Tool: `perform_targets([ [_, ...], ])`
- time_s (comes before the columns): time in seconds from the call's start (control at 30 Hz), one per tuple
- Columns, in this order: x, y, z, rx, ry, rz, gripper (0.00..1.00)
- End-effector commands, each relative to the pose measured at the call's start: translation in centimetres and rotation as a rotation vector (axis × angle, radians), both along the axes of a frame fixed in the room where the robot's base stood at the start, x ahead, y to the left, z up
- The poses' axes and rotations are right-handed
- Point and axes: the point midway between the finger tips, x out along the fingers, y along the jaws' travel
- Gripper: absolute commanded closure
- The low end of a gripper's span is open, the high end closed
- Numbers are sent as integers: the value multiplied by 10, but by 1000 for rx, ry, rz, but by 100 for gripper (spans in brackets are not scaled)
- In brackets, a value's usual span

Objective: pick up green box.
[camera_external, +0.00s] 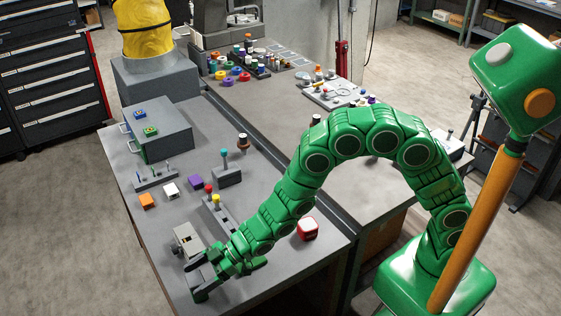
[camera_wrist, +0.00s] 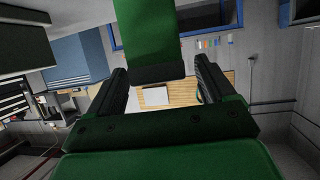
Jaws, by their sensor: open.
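A small green box (camera_external: 150,131) sits on top of the grey drawer cabinet (camera_external: 168,143) at the left of the table, in front of a small blue box (camera_external: 139,114). My gripper (camera_external: 229,273) is low over the near end of the table, well apart from the green box, beside a small grey fixture (camera_external: 187,240). In the wrist view my gripper (camera_wrist: 160,85) shows two dark fingers spread apart with nothing clearly held between them. I cannot make out the green box in the wrist view.
Orange (camera_external: 147,201), white (camera_external: 171,190) and purple (camera_external: 195,181) blocks lie in front of the cabinet. Grey fixtures with coloured knobs (camera_external: 226,175) stand mid-table. A red-and-white cube (camera_external: 307,229) lies right of my forearm. The table's left front strip is bare.

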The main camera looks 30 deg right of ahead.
Motion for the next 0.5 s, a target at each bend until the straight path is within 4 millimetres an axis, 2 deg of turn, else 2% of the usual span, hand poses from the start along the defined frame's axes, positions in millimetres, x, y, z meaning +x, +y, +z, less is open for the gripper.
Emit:
perform_targets([
  [0.23,2,23,-11,-1,0,1,17],
  [0.5,4,27,-12,-2,-1,0,17],
])
